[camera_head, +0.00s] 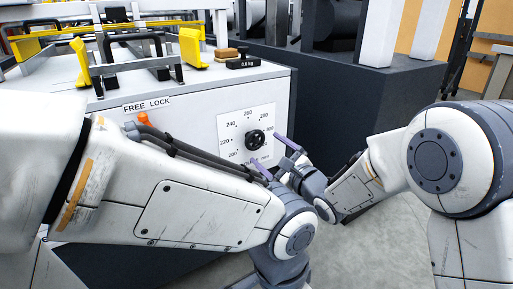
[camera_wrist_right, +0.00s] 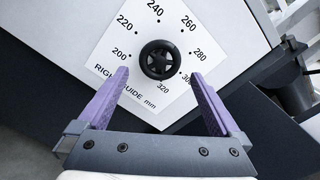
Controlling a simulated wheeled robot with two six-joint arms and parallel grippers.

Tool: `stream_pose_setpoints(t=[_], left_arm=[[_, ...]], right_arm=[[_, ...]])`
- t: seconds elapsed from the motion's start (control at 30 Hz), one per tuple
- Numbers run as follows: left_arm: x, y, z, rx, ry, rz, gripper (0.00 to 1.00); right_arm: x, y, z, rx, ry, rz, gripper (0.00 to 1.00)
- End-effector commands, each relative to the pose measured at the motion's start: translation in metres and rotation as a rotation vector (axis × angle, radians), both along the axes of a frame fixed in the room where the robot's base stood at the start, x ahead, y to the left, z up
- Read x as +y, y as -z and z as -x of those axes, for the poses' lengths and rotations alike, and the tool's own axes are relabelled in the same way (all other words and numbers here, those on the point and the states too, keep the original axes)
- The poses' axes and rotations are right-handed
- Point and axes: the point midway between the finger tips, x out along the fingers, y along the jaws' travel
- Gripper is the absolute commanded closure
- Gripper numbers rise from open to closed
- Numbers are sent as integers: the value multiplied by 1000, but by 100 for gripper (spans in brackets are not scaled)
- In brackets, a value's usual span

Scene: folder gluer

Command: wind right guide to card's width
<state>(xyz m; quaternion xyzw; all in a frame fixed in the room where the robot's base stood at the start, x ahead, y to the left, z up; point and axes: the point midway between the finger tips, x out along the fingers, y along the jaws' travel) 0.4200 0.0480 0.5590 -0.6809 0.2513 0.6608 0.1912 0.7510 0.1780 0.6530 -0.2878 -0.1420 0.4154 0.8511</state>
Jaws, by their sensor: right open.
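The black round knob (camera_head: 254,140) sits on the white dial plate (camera_head: 224,125) on the machine's front face. In the right wrist view the knob (camera_wrist_right: 160,60) shows a star-shaped hub, and the dial plate (camera_wrist_right: 112,52) reads "RIGHT GUIDE mm", 200 to 320. I cannot make out a pointer. My right gripper (camera_head: 265,150) is open, its purple fingers reaching toward the knob; in the wrist view the gripper (camera_wrist_right: 160,76) has one finger either side of it, just below. Contact is not visible. My left arm crosses in front of the machine; its gripper is out of view.
An orange lever (camera_head: 144,118) is by the "FREE LOCK" label (camera_head: 147,104). Yellow guide pieces (camera_head: 190,50) and black bars stand on the machine's top, with a brown block (camera_head: 226,53) and a black box (camera_head: 243,63). A dark machine body (camera_head: 330,95) stands to the right.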

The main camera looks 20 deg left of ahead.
Motion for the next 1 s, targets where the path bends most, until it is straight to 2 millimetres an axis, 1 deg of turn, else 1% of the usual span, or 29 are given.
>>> stream_pose_setpoints(t=[0.03, 0.2, 0.3, 0.5, 0.77, 0.8, 0.87, 0.9, 0.97, 1.0], left_arm=[[0, 9, 0, 0, 0, 0, 50], [0, 19, 0, 0, 0, 0, 50], [0, 23, 0, 0, 0, 0, 50], [0, 27, 0, 0, 0, 0, 50], [0, 26, 0, 0, 0, 0, 50], [0, 26, 0, 0, 0, 0, 50], [0, 26, 0, 0, 0, 0, 50], [0, 26, 0, 0, 0, 0, 50], [0, 26, 0, 0, 0, 0, 50], [0, 26, 0, 0, 0, 0, 50]], right_arm=[[10, 5, -6, -1, -3, -1, 0], [33, 4, -24, -1, -1, 0, 0], [42, 3, -32, -1, 0, 1, 0], [52, 2, -40, 2, 1, 2, 0], [53, 1, -41, 1, 2, 2, 0], [53, 1, -41, 1, 2, 2, 8], [52, 1, -41, 1, 2, 2, 31], [52, 1, -41, 1, 2, 2, 46], [52, 1, -41, 1, 1, 3, 69], [52, 1, -41, 1, 1, 3, 73]])
